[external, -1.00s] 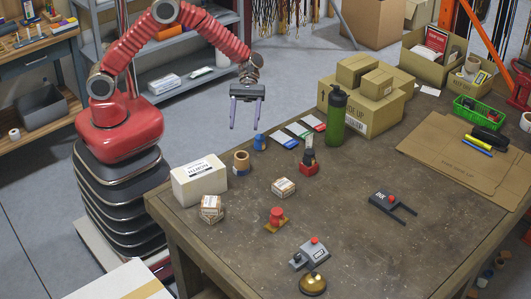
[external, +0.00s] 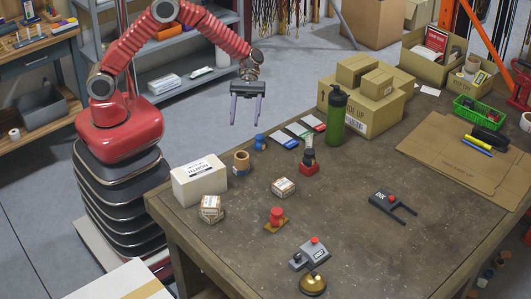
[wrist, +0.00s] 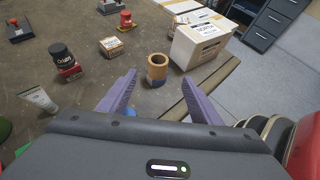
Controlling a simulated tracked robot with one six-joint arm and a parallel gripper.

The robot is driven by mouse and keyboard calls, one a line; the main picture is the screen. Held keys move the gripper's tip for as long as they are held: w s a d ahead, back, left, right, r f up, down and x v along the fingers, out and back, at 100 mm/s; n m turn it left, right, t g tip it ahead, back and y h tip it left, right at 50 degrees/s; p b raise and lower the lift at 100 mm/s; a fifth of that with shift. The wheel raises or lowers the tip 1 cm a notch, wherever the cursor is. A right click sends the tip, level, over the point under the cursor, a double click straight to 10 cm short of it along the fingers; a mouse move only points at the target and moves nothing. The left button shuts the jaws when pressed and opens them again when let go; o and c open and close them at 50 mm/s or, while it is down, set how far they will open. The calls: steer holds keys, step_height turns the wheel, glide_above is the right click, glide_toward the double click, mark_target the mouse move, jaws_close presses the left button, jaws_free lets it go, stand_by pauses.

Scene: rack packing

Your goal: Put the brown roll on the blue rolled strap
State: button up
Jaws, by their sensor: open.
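The brown roll (external: 242,158) stands upright near the table's left edge, beside the white box. In the wrist view, the roll (wrist: 157,65) shows its open top and a blue part at its lower end; I cannot tell whether that is a strap under it. A small blue thing (external: 259,142), perhaps the blue rolled strap, sits just behind and right of the roll. In the wrist view only a bit of blue (wrist: 130,112) shows by the left finger. My gripper (external: 245,124) is open and empty, above the table's back left edge, apart from the roll.
A white box (external: 199,180) stands left of the roll. The table's middle right is mostly clear.

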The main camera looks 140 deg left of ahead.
steer(key=shift+d, duration=0.1)
steer(key=s+d+r+m+g+y, duration=0.1)
steer(key=s+d+r+m+g, duration=0.15)
steer(key=d+r+m, duration=0.55)
steer(key=s+d+r+m+g+y, duration=0.1)
steer(key=d+r+m+g+y, duration=0.15)
steer(key=d, duration=1.05)
steer(key=s+d+r+m+t+y, duration=0.1)
steer(key=s+d+r+m+y, duration=0.1)
steer(key=s+d+m, duration=0.4)
steer(key=s+d+r+m+t+y, duration=0.1)
steer(key=s+d+r+m+y, duration=0.2)
steer(key=s+d+m, duration=0.3)
steer(key=s+m, duration=0.3)
steer(key=m, duration=0.1)
steer(key=shift+s+d+r, duration=0.15)
steer(key=shift+s+d, duration=0.2)
